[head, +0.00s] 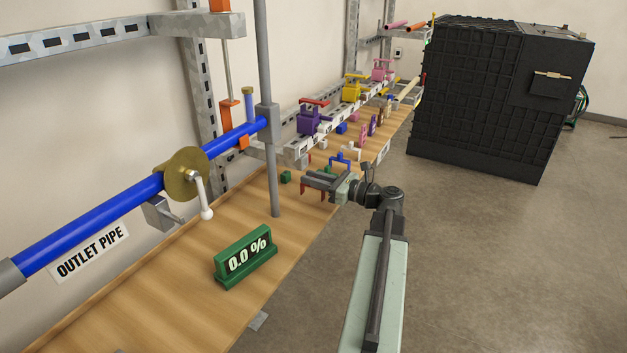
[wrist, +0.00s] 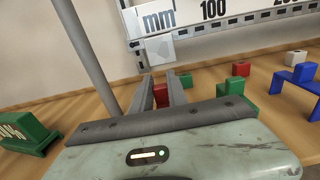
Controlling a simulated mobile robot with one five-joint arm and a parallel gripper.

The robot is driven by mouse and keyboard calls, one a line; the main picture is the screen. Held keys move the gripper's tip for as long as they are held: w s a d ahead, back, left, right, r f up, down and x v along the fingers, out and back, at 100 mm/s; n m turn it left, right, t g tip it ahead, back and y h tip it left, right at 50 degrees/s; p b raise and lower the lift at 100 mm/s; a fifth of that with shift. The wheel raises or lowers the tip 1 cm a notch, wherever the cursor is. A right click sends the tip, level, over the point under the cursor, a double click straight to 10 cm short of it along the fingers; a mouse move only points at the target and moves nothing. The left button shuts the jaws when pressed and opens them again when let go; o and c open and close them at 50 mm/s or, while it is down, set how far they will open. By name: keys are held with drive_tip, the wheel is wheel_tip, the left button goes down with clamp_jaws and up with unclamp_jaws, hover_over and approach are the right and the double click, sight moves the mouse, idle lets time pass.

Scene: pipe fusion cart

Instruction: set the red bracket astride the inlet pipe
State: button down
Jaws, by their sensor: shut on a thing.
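My gripper (head: 313,181) is low over the near side of the wooden bench, shut on the red bracket (head: 306,191). The bracket's red legs hang below the grey fingers. In the wrist view a red part of it (wrist: 161,95) shows between the two fingers (wrist: 162,84); the rest is hidden by the gripper. No pipe labelled as inlet shows in either view. The large blue pipe (head: 95,221) at the left runs above a sign reading "OUTLET PIPE".
A grey upright post (head: 272,170) stands left of my gripper. A green display (head: 246,258) reads 0.0 %. A blue bracket (head: 343,157) and a green block (head: 286,176) sit nearby. Coloured clamps line the rail behind. A black crate (head: 470,90) stands at the right; the floor between is clear.

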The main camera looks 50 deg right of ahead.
drive_tip(key=v, duration=1.8)
drive_tip(key=shift+b, duration=0.35)
drive_tip(key=shift+r, duration=0.2)
